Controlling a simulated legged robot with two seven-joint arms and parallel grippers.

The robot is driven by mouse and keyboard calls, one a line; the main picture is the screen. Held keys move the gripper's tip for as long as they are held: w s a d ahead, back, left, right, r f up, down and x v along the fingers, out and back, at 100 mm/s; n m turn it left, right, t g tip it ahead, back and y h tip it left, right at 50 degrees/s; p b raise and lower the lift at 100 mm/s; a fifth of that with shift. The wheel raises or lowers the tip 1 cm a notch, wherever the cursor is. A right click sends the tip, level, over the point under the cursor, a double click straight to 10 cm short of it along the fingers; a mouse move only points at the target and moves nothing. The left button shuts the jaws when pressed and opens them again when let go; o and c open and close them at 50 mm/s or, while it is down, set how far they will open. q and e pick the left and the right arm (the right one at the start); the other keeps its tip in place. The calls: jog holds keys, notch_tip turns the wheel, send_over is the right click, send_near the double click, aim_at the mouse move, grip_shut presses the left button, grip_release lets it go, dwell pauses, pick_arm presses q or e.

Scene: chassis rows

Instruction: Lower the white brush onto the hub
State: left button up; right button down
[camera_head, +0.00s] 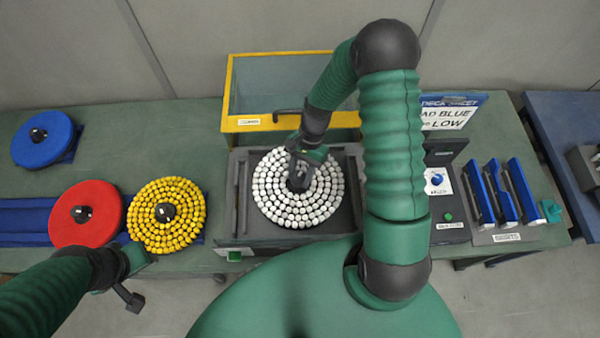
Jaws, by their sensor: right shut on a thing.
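The white brush (318,204), a disc covered in rings of white tufts, appears level over the dark machine bay (245,205) in the middle. My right gripper (298,176) reaches down to its centre and is shut on it. The hub is hidden beneath the brush, and I cannot tell whether the two touch. My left gripper (137,277) hangs at the lower left, near the front edge of the bench by the yellow brush (180,235). Its jaws are too unclear to read.
A red disc (88,228) and a blue disc (42,150) lie at left. A yellow-framed bin (243,125) stands behind the bay. Right of it are a panel with a green button (447,216), a rack of blue pieces (500,190) and a sign (450,112).

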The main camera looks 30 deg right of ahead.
jog(key=shift+f, duration=0.5)
jog(key=shift+f+b, duration=0.15)
jog(key=shift+b, duration=0.2)
jog(key=shift+d+f+b, duration=0.15)
jog(key=shift+f+b, duration=0.35)
jog(key=shift+f, duration=0.3)
